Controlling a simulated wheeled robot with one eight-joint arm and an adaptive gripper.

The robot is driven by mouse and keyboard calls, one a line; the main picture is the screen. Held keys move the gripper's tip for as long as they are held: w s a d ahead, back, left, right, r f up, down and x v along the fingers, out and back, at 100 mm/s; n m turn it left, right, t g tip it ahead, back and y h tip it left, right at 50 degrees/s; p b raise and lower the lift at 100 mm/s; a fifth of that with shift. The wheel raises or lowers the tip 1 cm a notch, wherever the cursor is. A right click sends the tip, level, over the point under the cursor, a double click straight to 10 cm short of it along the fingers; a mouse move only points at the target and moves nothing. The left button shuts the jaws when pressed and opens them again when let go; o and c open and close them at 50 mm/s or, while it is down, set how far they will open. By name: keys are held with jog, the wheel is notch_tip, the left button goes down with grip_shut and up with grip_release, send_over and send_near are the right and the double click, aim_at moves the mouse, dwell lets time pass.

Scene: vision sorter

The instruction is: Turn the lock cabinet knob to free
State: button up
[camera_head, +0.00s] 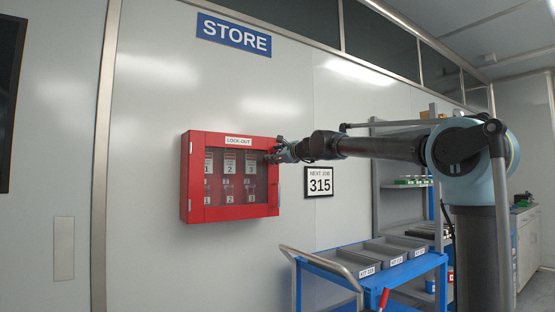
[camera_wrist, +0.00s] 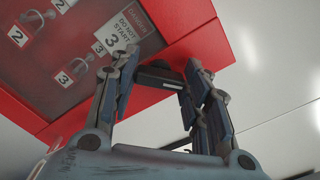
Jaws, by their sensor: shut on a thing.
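The red lock cabinet (camera_head: 188,178), labelled LOCK-OUT, hangs on the wall left of centre in the head view. Its glazed door is closed. In the wrist view its red frame (camera_wrist: 195,22) fills the top. My gripper (camera_head: 272,157) is at the right edge of the cabinet door. In the wrist view my gripper (camera_wrist: 160,80) has its fingers on either side of a dark knob (camera_wrist: 158,76) on the red frame and is shut on it. The fingers hide part of the knob, and I cannot tell which way it is turned.
Numbered padlocks and tags (camera_head: 229,168) hang behind the glass. A NEXT JOB 315 sign (camera_head: 319,182) is on the wall to the right. A blue trolley (camera_head: 375,281) with grey bins stands below my arm. A shelf rack (camera_head: 376,190) stands behind it.

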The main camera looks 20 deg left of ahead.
jog(key=shift+s+f+n, duration=0.1)
jog(key=shift+f+n, duration=0.05)
jog(key=shift+n, duration=4.05)
jog(key=o, duration=1.1)
jog(key=shift+a+f, duration=0.1)
jog(key=shift+c, duration=0.2)
jog(key=v, duration=1.2)
